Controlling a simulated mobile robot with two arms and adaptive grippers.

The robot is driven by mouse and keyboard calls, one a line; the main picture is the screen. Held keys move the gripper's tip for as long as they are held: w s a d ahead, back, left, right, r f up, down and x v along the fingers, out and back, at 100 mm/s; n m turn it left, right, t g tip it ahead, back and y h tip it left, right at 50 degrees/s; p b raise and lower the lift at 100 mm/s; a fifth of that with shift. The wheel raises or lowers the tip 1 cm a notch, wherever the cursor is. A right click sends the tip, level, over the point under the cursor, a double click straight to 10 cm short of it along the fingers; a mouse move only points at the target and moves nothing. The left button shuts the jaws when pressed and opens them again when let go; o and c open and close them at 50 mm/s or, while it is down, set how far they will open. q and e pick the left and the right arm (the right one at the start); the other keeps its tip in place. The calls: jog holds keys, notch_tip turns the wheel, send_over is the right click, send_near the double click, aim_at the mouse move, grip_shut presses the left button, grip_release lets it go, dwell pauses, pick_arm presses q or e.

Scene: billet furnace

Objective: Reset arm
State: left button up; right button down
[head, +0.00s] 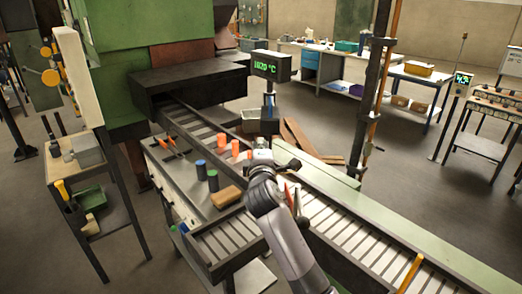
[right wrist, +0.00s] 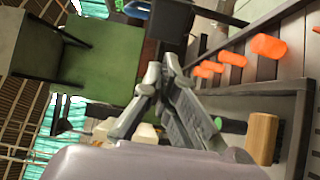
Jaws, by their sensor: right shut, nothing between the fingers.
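My right arm comes in from the bottom of the head view, and its gripper (head: 262,155) is above the conveyor, right of several orange billets (head: 235,148). In the right wrist view, the gripper (right wrist: 157,78) has its fingers together with nothing between them. That view is turned on its side and shows the orange billets (right wrist: 232,58) to the right, apart from the fingers. A wooden block (head: 226,196) lies on the bench left of the arm; it also shows in the wrist view (right wrist: 262,138). My left gripper is not in view.
Dark cylinders (head: 212,181) with coloured tops stand by the block. The green furnace (head: 135,70) is at the back left, with a temperature display (head: 271,66) beside it. A dark post (head: 372,90) rises behind the conveyor (head: 335,222). A small table (head: 78,165) stands left.

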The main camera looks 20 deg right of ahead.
jog(key=s+f+m+g, duration=0.1)
jog(key=s+f, duration=0.2)
jog(key=f, duration=0.1)
jog(key=s+a+f+m+g+y, duration=0.1)
jog(key=s+f, duration=0.3)
jog(key=s+f+m+g, duration=0.1)
jog(key=s+f, duration=0.3)
jog(key=f, duration=0.1)
jog(key=shift+a+f+m+g+y, duration=0.1)
jog(key=shift+a+m+g+y, duration=0.05)
jog(key=shift+m+g+y, duration=0.2)
jog(key=s+a+f+m+g+y, duration=0.25)
jog(key=s+f, duration=0.25)
jog(key=s, duration=0.6)
jog(key=s+a+f+m+g+y, duration=0.15)
jog(key=s+f+m+g, duration=0.35)
jog(key=s, duration=0.6)
jog(key=s+a+f+m+g+y, duration=0.1)
jog(key=s+a+f+g, duration=0.15)
jog(key=s+f, duration=0.6)
jog(key=s+f+b, duration=0.3)
jog(key=f+b, duration=0.1)
jog(key=f, duration=2.3)
jog(key=s+d+f+n+g+b, duration=0.1)
jog(key=s+d+f+g+b, duration=0.1)
jog(key=s+f, duration=1.5)
notch_tip(320, 180, down, 3)
jog(key=shift+d+r+b, duration=0.1)
jog(key=shift+d+b, duration=0.2)
jog(key=shift+b, duration=0.4)
